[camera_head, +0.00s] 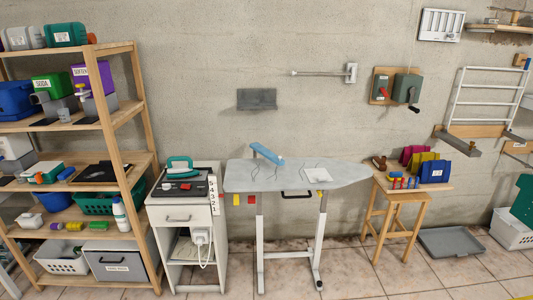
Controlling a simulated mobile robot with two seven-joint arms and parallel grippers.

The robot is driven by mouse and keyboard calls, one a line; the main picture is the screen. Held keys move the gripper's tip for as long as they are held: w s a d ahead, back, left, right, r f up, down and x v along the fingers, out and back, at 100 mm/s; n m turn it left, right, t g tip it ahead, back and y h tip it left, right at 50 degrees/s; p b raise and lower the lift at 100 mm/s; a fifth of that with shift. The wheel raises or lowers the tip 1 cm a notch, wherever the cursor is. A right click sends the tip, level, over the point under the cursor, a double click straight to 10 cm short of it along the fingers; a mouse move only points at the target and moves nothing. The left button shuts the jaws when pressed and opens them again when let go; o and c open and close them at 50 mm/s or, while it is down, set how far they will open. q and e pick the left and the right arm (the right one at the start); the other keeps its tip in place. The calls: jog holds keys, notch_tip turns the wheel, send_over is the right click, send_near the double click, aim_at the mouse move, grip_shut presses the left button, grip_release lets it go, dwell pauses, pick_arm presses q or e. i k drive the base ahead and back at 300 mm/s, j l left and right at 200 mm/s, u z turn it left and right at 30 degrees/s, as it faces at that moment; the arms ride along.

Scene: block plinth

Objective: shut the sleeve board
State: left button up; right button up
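A small blue padded board (266,153), which looks like the sleeve board, is at the back left of the grey ironing board (340,174). It slants down from upper left to lower right, and its right end is near the ironing board's top. Its hinge or support is too small to make out. Neither of my grippers is in view.
A white cabinet with a teal iron (179,165) stands left of the ironing board, beside a loaded wooden shelf (125,150). A wooden stool (397,205) with coloured holders stands right. A grey tray (450,241) lies on the floor. The tiles in front are clear.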

aim_at(258, 148)
jog(key=i+j, duration=0.15)
jog(key=i, duration=0.3)
jog(key=i+j, duration=0.15)
jog(key=i, duration=0.3)
jog(key=z, duration=0.05)
